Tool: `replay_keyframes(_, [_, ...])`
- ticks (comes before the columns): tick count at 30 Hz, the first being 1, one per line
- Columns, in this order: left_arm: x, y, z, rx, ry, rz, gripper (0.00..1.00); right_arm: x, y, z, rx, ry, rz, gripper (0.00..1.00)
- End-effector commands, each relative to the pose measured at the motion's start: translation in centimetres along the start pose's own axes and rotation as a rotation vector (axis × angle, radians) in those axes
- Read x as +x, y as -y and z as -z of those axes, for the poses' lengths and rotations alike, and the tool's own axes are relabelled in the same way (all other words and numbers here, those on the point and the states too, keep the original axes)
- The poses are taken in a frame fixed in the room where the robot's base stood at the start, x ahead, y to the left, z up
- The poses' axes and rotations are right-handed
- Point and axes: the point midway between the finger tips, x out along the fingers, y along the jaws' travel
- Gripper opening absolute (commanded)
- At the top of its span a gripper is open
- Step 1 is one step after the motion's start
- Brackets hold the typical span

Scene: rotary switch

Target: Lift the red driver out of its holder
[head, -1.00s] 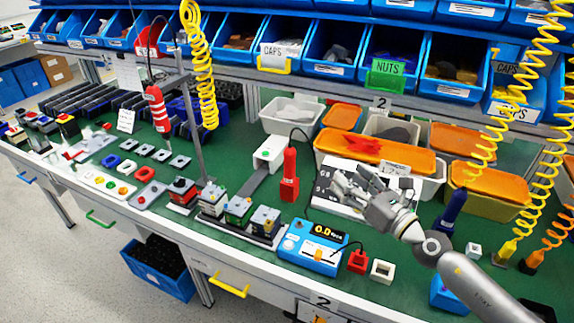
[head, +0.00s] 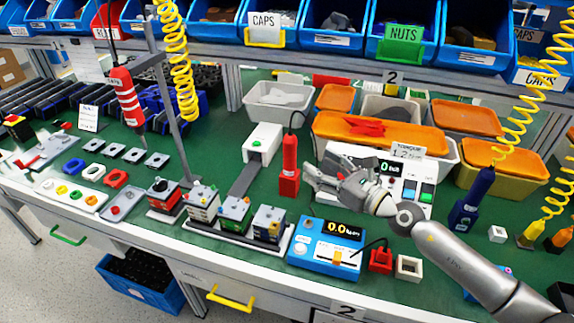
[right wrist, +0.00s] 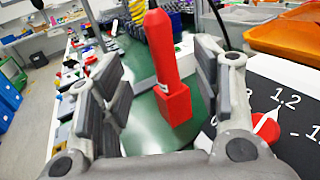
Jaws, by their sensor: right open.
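The red driver (head: 290,152) stands upright in its red block holder (head: 289,184) on the green bench, right of the white box-shaped unit. In the right wrist view the red driver (right wrist: 160,45) and holder (right wrist: 174,105) show ahead, between the open fingers. My right gripper (head: 309,178) is open and empty, just right of the driver in the head view, fingers pointing left at it. In the right wrist view the fingers (right wrist: 160,92) spread to both sides; I cannot tell whether one touches it. My left gripper is not in view.
A white panel (head: 410,205) with display and buttons lies behind my right gripper. A blue meter (head: 322,262) reading 0.0 is at the front. A blue driver (head: 481,184) stands right. A striped red tool (head: 126,97) hangs left. Orange-lidded bins (head: 380,133) line the back.

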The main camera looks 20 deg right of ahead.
Motion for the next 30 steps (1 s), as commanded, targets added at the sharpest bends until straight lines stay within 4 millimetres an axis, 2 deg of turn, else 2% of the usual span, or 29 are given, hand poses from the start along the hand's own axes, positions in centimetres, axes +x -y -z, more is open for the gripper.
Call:
replay_keyframes(1, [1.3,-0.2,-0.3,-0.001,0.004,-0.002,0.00,0.0,0.0,1.3,0.000,0.000,0.000,0.58])
replay_keyframes(7, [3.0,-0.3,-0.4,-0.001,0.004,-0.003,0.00,0.0,0.0,3.0,0.000,0.001,0.000,0.58])
replay_keyframes(11, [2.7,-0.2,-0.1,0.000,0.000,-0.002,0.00,0.9,0.1,2.8,0.002,0.003,0.001,0.58])
replay_keyframes(15, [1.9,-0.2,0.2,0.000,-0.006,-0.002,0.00,3.0,0.0,2.5,0.002,0.003,0.000,0.58])
replay_keyframes(19, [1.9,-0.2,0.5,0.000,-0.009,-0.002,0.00,4.8,0.0,2.7,0.002,0.003,0.000,0.58])
replay_keyframes(26, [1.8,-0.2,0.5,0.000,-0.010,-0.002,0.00,6.4,0.0,2.7,0.001,0.002,0.000,0.58])
replay_keyframes(30, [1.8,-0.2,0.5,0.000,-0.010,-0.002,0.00,8.5,0.0,2.5,0.000,0.003,0.000,0.58])
